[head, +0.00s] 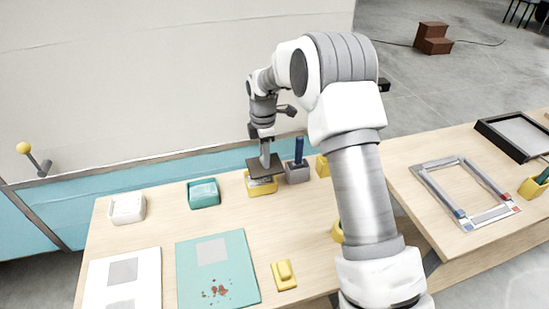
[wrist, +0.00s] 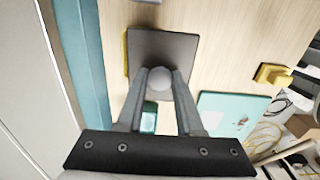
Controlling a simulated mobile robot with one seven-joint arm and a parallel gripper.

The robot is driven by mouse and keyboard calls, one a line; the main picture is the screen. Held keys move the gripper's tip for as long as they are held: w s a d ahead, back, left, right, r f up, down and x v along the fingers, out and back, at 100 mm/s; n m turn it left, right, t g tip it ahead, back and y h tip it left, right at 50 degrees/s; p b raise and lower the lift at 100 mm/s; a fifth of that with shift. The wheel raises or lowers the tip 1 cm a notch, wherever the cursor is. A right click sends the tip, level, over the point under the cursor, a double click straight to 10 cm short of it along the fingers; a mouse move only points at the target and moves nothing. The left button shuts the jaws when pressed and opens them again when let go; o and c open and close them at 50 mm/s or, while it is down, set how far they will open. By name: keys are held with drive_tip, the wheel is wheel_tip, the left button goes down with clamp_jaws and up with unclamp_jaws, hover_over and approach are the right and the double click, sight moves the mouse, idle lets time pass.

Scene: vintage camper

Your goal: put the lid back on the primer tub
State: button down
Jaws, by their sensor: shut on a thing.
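My gripper (head: 265,156) is shut on the pale round knob (wrist: 159,79) of a dark grey, flat, square lid (head: 256,167). The lid also shows in the wrist view (wrist: 165,48), where it fills the space just beyond the fingertips. In the head view the lid is over a small yellow tub (head: 263,189), whose front wall and part of whose inside show below the lid. A yellow edge of it (wrist: 126,52) shows beside the lid in the wrist view. I cannot tell whether the lid touches the tub's rim. No label marks it as primer.
A grey holder with a blue handle (head: 298,172) stands close right of the yellow tub. A teal tub (head: 204,193) and a white tub (head: 128,208) stand left. A teal board (head: 242,268), white board (head: 95,278) and yellow block (head: 284,275) lie in front.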

drive_tip(key=shift+w+a+r+p, duration=0.1)
drive_tip(key=shift+w+a+p, duration=0.25)
drive_tip(key=shift+w, duration=0.15)
drive_tip(key=shift+w+a+p, duration=0.2)
drive_tip(key=shift+w+p, duration=0.1)
drive_tip(key=shift+w, duration=0.15)
drive_tip(key=shift+w+a+f, duration=0.25)
drive_tip(key=shift+w, duration=0.2)
drive_tip(key=shift+f+b, duration=1.6)
drive_tip(key=shift+f, duration=1.6)
drive_tip(key=shift+f+b, duration=0.15)
drive_tip(key=shift+b, duration=0.3)
unclamp_jaws()
